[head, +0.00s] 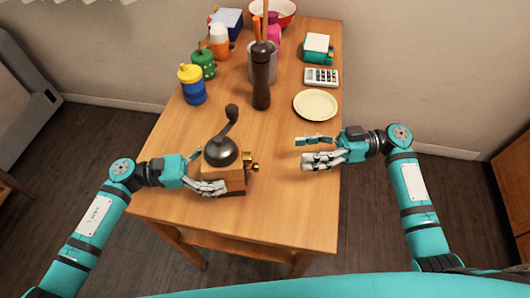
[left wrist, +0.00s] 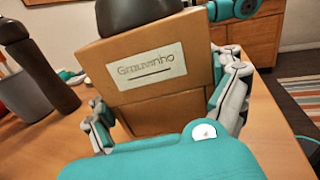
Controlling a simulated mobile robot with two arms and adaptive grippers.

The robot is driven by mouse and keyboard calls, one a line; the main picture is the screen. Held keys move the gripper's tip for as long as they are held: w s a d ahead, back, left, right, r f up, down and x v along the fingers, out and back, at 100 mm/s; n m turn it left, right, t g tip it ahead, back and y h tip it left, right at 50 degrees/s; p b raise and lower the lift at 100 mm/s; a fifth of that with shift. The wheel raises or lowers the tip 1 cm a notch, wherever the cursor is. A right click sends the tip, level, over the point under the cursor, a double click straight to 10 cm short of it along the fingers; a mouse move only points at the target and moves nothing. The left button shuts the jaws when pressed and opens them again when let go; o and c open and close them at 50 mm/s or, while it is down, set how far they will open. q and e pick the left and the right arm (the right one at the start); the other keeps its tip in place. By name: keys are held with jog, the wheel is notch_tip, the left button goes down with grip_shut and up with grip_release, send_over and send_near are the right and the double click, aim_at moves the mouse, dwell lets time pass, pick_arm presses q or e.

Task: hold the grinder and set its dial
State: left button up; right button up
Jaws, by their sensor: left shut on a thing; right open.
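The grinder (head: 221,151) stands upright near the front left of the wooden table, with a wooden body, dark dome and crank arm. Brass knobs (head: 251,161), one of which may be the dial, stick out on its right side. My left gripper (head: 215,181) is shut on the grinder's body, fingers on both sides. In the left wrist view the grinder body (left wrist: 153,90) fills the middle, with a label reading "Grauwinho" or similar; its dome is cut off at the top. My right gripper (head: 306,150) is open and empty, to the right of the grinder and apart from it.
A dark pepper mill (head: 262,80) stands behind the grinder, before a grey container (head: 262,62). A plate (head: 316,105) and calculator (head: 322,77) lie at the right edge. Several jars, including a yellow-and-blue one (head: 192,88), line the left edge. The front right tabletop is clear.

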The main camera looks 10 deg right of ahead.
aim_at(247, 158)
jog(key=a, duration=1.1)
jog(key=shift+s+a, duration=0.15)
grip_shut()
